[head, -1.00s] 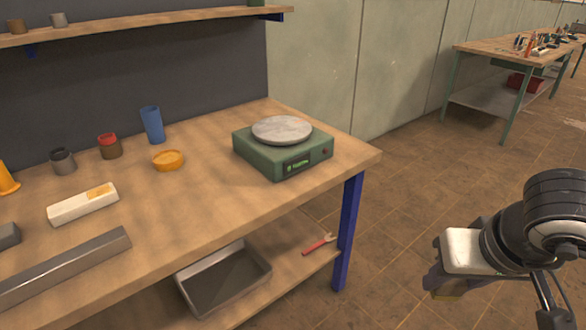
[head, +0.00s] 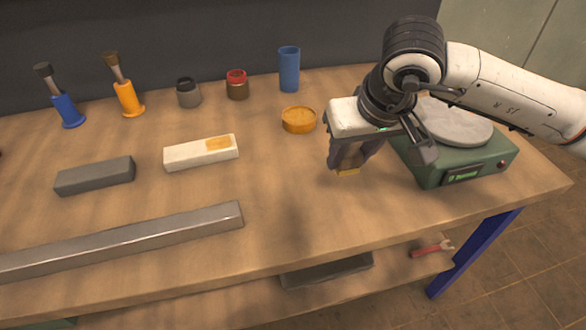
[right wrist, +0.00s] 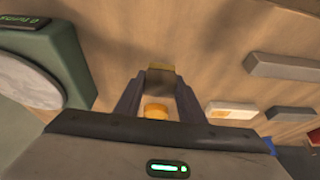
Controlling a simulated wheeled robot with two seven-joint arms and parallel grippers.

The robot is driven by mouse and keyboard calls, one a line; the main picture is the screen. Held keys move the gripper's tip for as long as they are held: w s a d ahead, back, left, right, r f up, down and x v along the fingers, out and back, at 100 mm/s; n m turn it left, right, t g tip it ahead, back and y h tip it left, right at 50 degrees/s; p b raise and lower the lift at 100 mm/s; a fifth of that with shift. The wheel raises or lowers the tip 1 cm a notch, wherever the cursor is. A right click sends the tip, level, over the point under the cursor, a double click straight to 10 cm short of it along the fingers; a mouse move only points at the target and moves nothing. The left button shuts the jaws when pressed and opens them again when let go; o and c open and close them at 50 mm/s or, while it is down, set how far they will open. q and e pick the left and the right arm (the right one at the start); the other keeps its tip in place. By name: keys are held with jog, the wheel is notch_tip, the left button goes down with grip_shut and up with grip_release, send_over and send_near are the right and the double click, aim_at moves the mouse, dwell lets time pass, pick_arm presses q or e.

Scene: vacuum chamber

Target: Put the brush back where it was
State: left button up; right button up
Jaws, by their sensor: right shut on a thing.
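My right gripper (head: 350,160) is over the workbench, left of the green scale, with its fingers pointing down. It is shut on a small brownish piece with a yellow lower edge, which I take to be the brush (head: 347,170). Most of the brush is hidden by the fingers in the head view. In the right wrist view the brush (right wrist: 160,78) shows between the fingertips of the right gripper (right wrist: 158,92). It appears held above the bench top, though the exact gap is unclear. My left gripper is not in view.
The green scale (head: 455,168) is close by on the right. An orange dish (head: 299,121), blue cup (head: 289,70), red-topped jar (head: 237,86) and grey jar (head: 188,93) stand behind. A white block (head: 200,153), grey block (head: 95,176) and metal bar (head: 130,243) lie left. Front-centre bench is clear.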

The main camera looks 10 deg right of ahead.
jog(key=w+a+r, duration=0.1)
jog(key=w+a, duration=0.2)
jog(key=w, duration=0.3)
jog(key=x, duration=0.3)
jog(key=s+x, duration=0.1)
jog(key=x, duration=0.1)
jog(key=shift+f, duration=2.75)
jog(key=shift+f, duration=0.2)
jog(key=o, duration=0.9)
